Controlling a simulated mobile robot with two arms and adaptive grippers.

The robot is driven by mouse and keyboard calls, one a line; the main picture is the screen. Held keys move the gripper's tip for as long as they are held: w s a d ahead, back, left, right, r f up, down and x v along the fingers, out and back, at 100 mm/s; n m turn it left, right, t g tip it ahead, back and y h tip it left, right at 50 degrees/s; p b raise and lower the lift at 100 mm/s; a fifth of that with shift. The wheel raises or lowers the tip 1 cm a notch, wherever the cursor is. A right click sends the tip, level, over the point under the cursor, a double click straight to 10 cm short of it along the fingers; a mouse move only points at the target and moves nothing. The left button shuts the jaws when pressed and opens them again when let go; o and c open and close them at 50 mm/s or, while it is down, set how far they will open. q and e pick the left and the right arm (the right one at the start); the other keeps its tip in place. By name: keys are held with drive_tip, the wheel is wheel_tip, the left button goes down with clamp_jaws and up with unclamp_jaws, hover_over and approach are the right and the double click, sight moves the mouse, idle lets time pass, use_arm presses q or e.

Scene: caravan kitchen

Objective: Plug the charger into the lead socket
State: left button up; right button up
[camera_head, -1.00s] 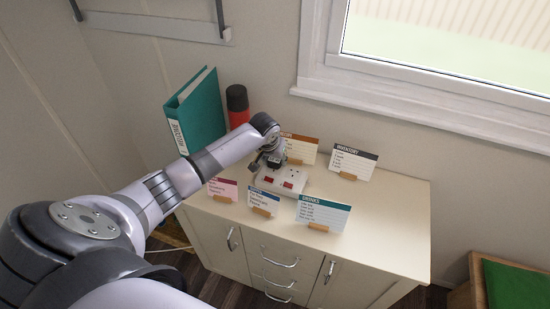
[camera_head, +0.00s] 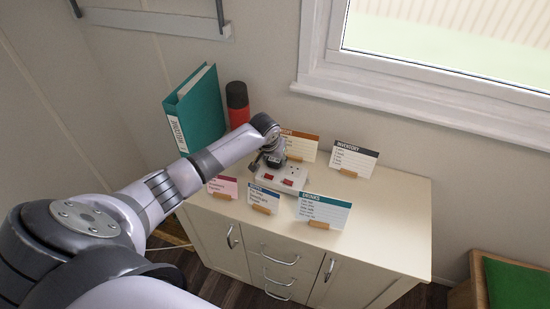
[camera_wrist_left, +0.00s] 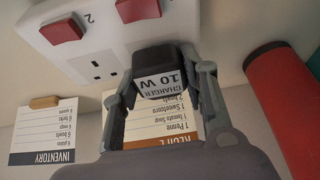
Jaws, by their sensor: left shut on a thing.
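The lead socket (camera_head: 296,174) is a white block with red switches, lying on the cabinet top in the head view. It shows close up in the left wrist view (camera_wrist_left: 82,39), with one empty outlet visible. My left gripper (camera_head: 268,159) is over its left part. In the left wrist view, my left gripper (camera_wrist_left: 159,84) is shut on the black charger (camera_wrist_left: 157,58), labelled "CHARGER 10 W". The charger is at the socket face, below a red switch, beside the empty outlet. Its pins are hidden, so I cannot tell whether it is seated. My right gripper is not in view.
Several cards in wooden holders stand around the socket, including the drinks card (camera_head: 323,210) and inventory card (camera_head: 353,158). A teal binder (camera_head: 202,108) and a red, black-topped cylinder (camera_head: 238,105) stand behind at left. The right part of the cabinet top (camera_head: 392,220) is clear.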

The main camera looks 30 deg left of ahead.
use_arm(q)
drive_tip(key=shift+s+d+f, duration=0.1)
drive_tip(key=shift+s+f, duration=0.1)
drive_tip(key=shift+f, duration=0.25)
drive_tip(key=shift+s+d+f+b, duration=0.15)
drive_tip(key=shift+s+f+b, duration=0.15)
drive_tip(key=shift+f+b, duration=0.05)
drive_tip(key=o, duration=1.2)
drive_tip(key=shift+w+f, duration=0.25)
drive_tip(key=shift+f, duration=0.05)
drive_tip(key=shift+r, duration=0.1)
drive_tip(key=shift+s+r, duration=0.1)
drive_tip(key=shift+r, duration=0.15)
drive_tip(key=v, duration=1.2)
drive_tip(key=shift+w+r, duration=0.1)
drive_tip(key=shift+w, duration=0.3)
